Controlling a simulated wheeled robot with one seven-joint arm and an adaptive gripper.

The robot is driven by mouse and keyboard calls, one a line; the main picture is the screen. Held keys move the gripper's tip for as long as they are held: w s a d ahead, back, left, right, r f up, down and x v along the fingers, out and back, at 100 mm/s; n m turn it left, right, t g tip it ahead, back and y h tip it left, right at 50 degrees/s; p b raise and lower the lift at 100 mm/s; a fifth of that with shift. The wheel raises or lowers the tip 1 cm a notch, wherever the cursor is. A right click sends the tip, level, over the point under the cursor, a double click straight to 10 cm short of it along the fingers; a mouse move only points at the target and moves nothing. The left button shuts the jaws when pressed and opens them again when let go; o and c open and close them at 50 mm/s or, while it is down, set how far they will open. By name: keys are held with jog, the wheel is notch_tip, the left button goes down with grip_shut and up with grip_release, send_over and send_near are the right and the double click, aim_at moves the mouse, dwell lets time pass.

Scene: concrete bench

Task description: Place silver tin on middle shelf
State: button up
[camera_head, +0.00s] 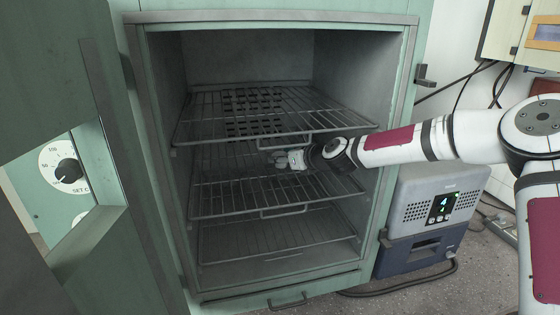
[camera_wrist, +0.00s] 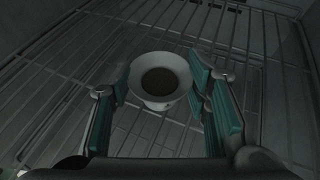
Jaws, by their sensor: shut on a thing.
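The silver tin (camera_wrist: 159,103) is a small, pale, round tin with a dark round centre in the wrist view. My gripper (camera_wrist: 162,90) is shut on it, with a green-padded finger on each side. In the head view my gripper (camera_head: 288,160) reaches into the open cabinet, between the top shelf (camera_head: 215,128) and the middle shelf (camera_head: 235,199). The tin is too small and dark there to make out clearly. Wire bars show beyond the tin in the wrist view; I cannot tell whether it touches the shelf.
The green cabinet (camera_head: 133,70) holds wire shelves, with a lower shelf (camera_head: 270,236) below. Its door (camera_head: 105,150) stands open at the left. A grey and blue instrument (camera_head: 415,213) stands right of the cabinet. The top shelf lies close above my gripper. The visible shelves look bare.

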jog(key=shift+x, duration=0.85)
jog(key=shift+f, duration=0.45)
jog(key=shift+f, duration=0.1)
jog(key=o, duration=1.2)
jog(key=shift+d, duration=0.1)
jog(key=shift+o, duration=0.2)
jog(key=shift+s+d, duration=0.1)
jog(key=shift+s, duration=0.1)
jog(key=v, duration=0.4)
jog(key=shift+s+d+r+p, duration=0.1)
jog(key=shift+d+r+p, duration=0.1)
jog(key=shift+r+p, duration=0.1)
jog(key=s+d, duration=0.2)
jog(key=s, duration=0.1)
jog(key=s+d, duration=0.5)
jog(key=s, duration=0.1)
jog(key=shift+s+d, duration=0.25)
jog(key=shift+s, duration=0.05)
